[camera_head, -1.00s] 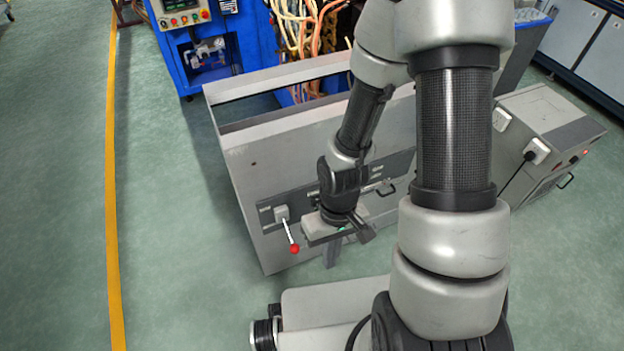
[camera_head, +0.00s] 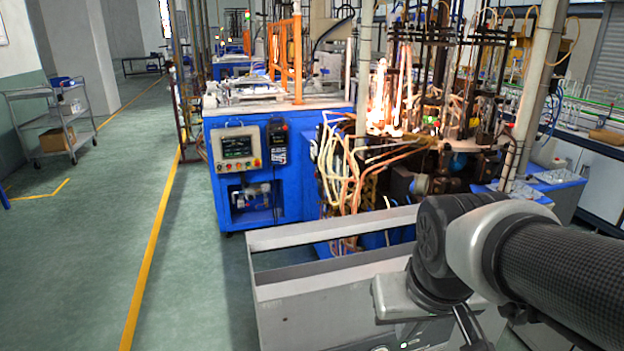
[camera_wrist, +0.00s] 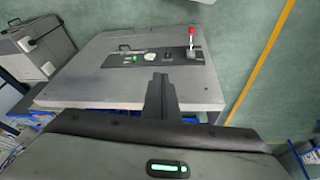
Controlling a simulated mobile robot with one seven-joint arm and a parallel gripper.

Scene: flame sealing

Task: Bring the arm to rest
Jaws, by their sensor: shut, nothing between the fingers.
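My gripper (camera_wrist: 161,97) is shut and empty in the wrist view, its fingers together and pointing at the grey cabinet. In the head view my arm reaches in from the right, in front of the grey cabinet (camera_head: 285,325). The fingertips are hard to make out there. In the wrist view the cabinet (camera_wrist: 205,85) carries a dark control panel (camera_wrist: 165,57) with a green button (camera_wrist: 137,58) and a lever with a red ball (camera_wrist: 191,31). The fingers appear apart from the panel and lever.
A blue machine (camera_head: 290,165) with hoses and glowing flames stands behind the cabinet. A grey trolley (camera_head: 55,120) stands at the far left. Green floor (camera_head: 195,270) with a yellow line (camera_head: 150,260) is clear on the left.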

